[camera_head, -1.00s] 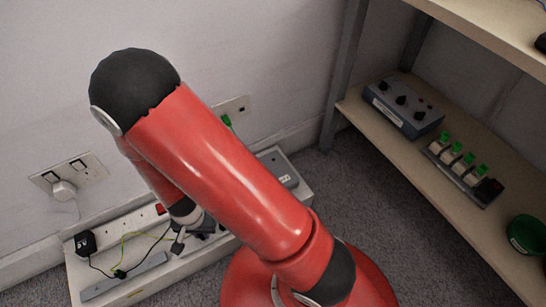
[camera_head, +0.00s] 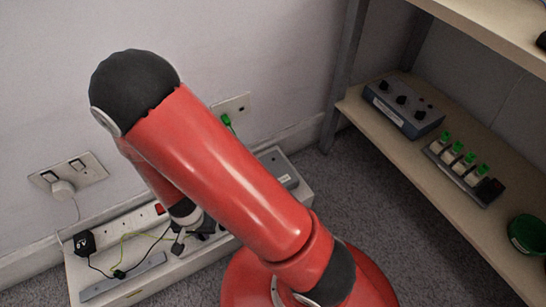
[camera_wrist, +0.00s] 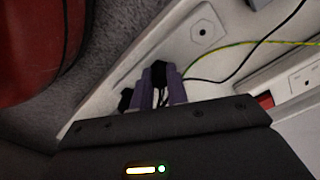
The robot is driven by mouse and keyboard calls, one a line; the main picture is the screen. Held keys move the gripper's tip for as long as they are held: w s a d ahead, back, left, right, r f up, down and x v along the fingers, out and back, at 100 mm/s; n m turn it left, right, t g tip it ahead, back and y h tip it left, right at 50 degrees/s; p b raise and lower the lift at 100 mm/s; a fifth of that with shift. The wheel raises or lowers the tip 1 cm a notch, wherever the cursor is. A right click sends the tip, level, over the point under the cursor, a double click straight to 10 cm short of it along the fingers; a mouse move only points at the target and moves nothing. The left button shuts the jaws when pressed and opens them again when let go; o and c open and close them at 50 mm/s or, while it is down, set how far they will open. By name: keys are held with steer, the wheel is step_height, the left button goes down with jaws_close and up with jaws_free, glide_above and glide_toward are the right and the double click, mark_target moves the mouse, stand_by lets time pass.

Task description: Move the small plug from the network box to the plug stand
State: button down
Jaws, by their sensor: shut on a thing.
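My gripper (camera_wrist: 160,86) shows in the wrist view, with two purple-grey fingers shut on a small black plug (camera_wrist: 159,72). The plug sits just over the white bench surface; I cannot tell whether it touches. In the head view my gripper is mostly hidden behind my red arm, low over the bench. A grey box (camera_head: 279,166), perhaps the network box, stands at the right end of the bench. A pale plate with a dark central hole (camera_wrist: 203,32) lies beyond the plug in the wrist view; I cannot tell whether it is the plug stand.
The white bench (camera_head: 205,256) carries a power strip (camera_head: 130,224), a black adapter (camera_head: 84,243), a grey bar (camera_head: 124,278) and loose cables. A yellow-green cable (camera_wrist: 240,44) runs near the gripper.

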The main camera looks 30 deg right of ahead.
steer(key=c, duration=1.3)
jaws_free()
steer(key=shift+r+p, duration=2.15)
steer(key=shift+r, duration=0.4)
